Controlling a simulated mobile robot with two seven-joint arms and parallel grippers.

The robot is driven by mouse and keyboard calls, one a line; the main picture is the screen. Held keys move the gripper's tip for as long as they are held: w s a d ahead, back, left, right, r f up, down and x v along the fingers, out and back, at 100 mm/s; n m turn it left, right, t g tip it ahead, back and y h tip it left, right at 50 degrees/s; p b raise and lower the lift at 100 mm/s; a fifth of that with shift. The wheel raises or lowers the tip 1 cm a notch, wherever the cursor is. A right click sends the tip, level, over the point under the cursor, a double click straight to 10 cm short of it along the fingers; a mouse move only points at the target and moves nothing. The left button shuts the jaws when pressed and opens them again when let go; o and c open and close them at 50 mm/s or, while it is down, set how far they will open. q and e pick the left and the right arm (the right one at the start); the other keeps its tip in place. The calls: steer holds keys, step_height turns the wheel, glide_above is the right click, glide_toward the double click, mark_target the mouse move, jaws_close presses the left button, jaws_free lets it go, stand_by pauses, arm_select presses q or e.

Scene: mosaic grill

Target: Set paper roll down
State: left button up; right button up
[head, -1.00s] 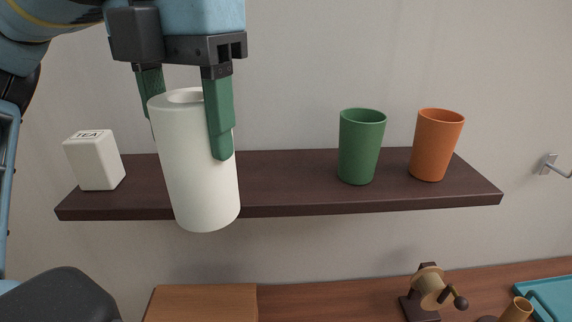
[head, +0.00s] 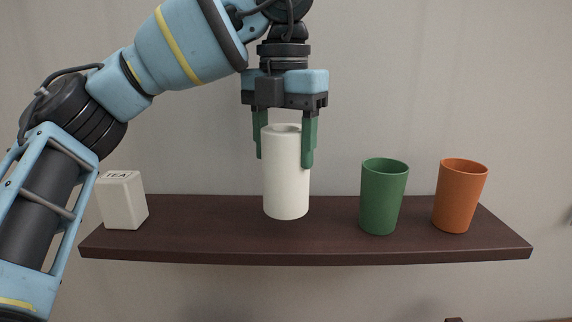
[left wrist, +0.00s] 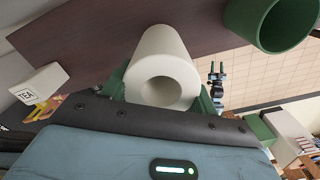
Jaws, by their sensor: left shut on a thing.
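The white paper roll (head: 286,180) is upright at the dark wall shelf (head: 230,236), between the tea box and the green cup. My left gripper (head: 284,150) points down and is shut on the roll's upper part, one green finger on each side. The roll's lower end shows against the shelf's top; whether it touches the shelf I cannot tell. In the left wrist view the roll (left wrist: 166,70) shows its open top end between the fingers.
A white tea box (head: 123,202) stands on the shelf to the left, close to my left arm. A green cup (head: 383,196) and an orange cup (head: 460,196) stand to the right. Bare shelf lies between roll and green cup.

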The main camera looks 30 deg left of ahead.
arm_select(q)
steer(key=shift+w+a+f, duration=0.1)
steer(key=shift+w+f, duration=0.1)
steer(key=shift+f, duration=0.7)
steer(key=shift+w+f, duration=0.15)
steer(key=shift+f, duration=0.7)
steer(key=shift+f, duration=0.15)
steer(key=o, duration=1)
steer(key=shift+o, duration=0.2)
step_height(320, 180, up, 12)
